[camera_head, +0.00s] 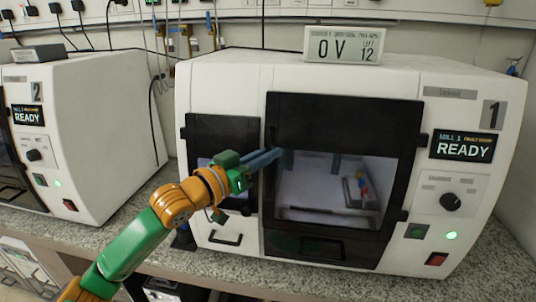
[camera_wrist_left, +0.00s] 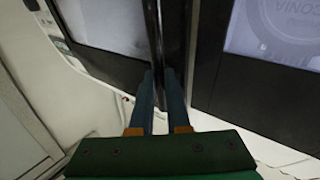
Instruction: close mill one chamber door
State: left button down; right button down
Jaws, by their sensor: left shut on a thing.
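Mill one (camera_head: 470,100), a white machine marked 1, stands at the centre and right of the head view. Its chamber door (camera_head: 345,110) is a black-framed panel with a window and hinges on its right side. It looks flush or nearly flush with the front; I cannot tell whether a small gap remains. My left gripper (camera_head: 277,155) is at the door's left edge. In the left wrist view its blue fingers (camera_wrist_left: 159,85) are shut on the dark upright door handle (camera_wrist_left: 172,35). The fingers hide part of the handle. My right gripper is not in view.
A narrower black door (camera_head: 225,130) with a window sits left of the chamber door. Mill two (camera_head: 100,110) stands at the left on the speckled counter (camera_head: 120,240). A sign (camera_head: 345,45) stands on top of mill one. Mill one's screen (camera_head: 463,147) reads READY.

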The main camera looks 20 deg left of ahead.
pick_arm(q)
jog(key=shift+r, duration=0.1)
jog(key=c, duration=1.2)
grip_release()
jog(key=shift+o, duration=0.2)
jog(key=shift+s+a+b, duration=0.1)
jog(key=shift+s+b, duration=0.05)
jog(key=shift+b, duration=0.15)
jog(key=b+v, duration=0.4)
jog(key=v, duration=0.2)
jog(key=shift+s+b, duration=0.3)
jog(key=shift+s, duration=0.05)
jog(key=shift+s+a, duration=0.1)
